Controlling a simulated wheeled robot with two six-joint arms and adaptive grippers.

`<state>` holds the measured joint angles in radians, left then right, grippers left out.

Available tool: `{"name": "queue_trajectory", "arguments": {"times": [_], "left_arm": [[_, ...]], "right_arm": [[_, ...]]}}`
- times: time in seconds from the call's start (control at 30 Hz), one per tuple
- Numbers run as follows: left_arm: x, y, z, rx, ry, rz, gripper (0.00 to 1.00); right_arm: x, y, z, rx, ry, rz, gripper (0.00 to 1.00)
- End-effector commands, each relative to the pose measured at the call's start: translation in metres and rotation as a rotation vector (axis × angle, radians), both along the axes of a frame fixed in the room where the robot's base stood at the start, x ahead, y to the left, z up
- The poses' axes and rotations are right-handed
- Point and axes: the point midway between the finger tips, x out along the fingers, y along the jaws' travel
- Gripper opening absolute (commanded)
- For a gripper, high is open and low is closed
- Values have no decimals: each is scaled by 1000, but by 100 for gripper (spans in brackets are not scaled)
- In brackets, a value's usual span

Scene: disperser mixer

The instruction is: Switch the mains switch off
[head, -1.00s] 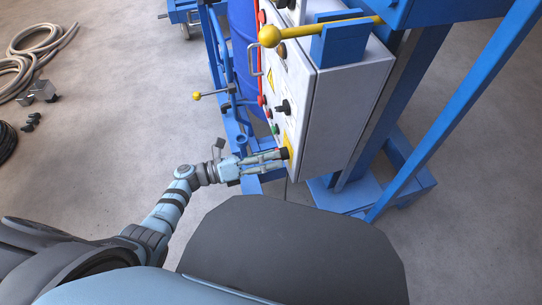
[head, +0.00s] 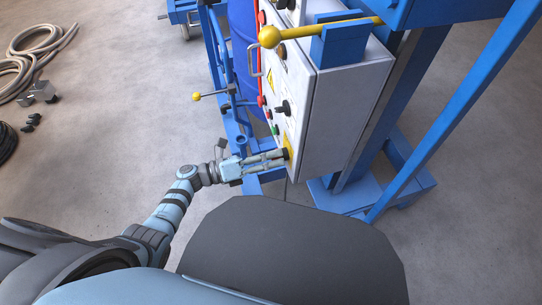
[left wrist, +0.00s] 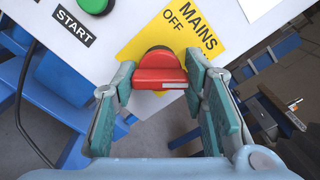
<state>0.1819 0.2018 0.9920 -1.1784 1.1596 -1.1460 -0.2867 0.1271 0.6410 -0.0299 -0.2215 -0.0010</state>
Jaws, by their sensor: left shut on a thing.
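The mains switch (left wrist: 158,62) is a red rotary knob with a raised bar across it and a white mark near the bar's right end. It sits on a yellow plate (left wrist: 140,43) lettered "MAINS OFF"; the plate's edge also shows low on the control box in the head view (head: 288,142). My left gripper (left wrist: 160,76) has one finger on each side of the red bar and is shut on it. In the head view the left gripper (head: 284,157) reaches the box's lower front, and its fingers hide the knob. My right gripper is not in view.
Blue frame posts (head: 460,110) stand right. Open floor (head: 130,110) lies left.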

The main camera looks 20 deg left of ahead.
Motion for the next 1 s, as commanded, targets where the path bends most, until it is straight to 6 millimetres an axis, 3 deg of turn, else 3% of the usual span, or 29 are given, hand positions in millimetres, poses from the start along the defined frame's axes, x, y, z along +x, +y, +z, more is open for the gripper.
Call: {"name": "queue_trajectory", "arguments": {"times": [0.5, 1.0], "left_arm": [[0, 0, 0, -215, 340, 1, 11], [0, 0, 0, -469, 742, 1, 12]], "right_arm": [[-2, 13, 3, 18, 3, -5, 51], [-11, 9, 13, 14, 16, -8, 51]]}}
